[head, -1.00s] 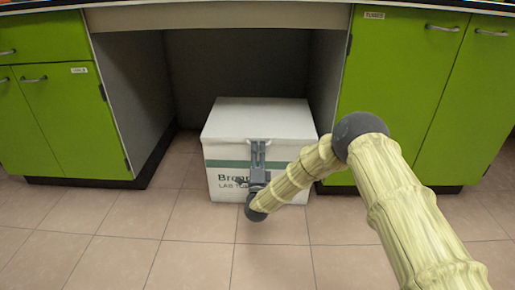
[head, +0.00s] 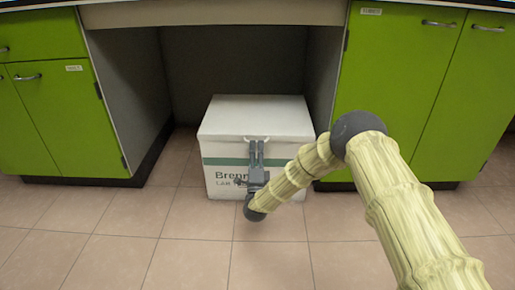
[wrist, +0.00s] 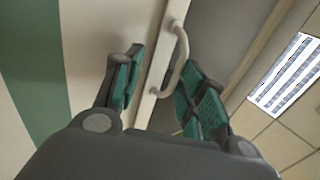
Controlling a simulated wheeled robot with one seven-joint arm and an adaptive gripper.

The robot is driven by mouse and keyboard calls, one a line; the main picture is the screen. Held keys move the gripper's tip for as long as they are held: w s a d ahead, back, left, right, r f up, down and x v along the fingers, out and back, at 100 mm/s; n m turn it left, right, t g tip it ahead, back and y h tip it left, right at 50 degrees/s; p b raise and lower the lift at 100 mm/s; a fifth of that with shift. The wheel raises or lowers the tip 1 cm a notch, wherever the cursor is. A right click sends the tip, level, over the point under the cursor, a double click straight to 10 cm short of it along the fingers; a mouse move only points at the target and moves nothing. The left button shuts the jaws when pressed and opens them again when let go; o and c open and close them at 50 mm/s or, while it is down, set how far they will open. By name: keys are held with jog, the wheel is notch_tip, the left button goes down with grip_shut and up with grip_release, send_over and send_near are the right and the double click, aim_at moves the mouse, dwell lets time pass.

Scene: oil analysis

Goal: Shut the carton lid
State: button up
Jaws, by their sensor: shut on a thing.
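The white carton (head: 290,178) with a green stripe stands on the floor in the recess under the counter. Its lid (head: 255,113) lies flat over the top, with no gap that I can make out in the head view. My gripper (head: 257,143) is at the middle of the lid's front edge, pointing up along the front wall. In the wrist view, the lid's pale handle (wrist: 182,55) runs between the two green-padded fingers (wrist: 160,92), and the gripper is shut on it.
Green cabinets (head: 400,90) stand to the right of the recess, and more green cabinets (head: 65,120) stand to the left. Grey side panels (head: 125,85) bound the recess. The tiled floor (head: 150,225) in front is clear.

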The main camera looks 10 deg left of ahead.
jog(key=v, duration=0.7)
jog(key=shift+d+f, duration=0.15)
dwell(0.3)
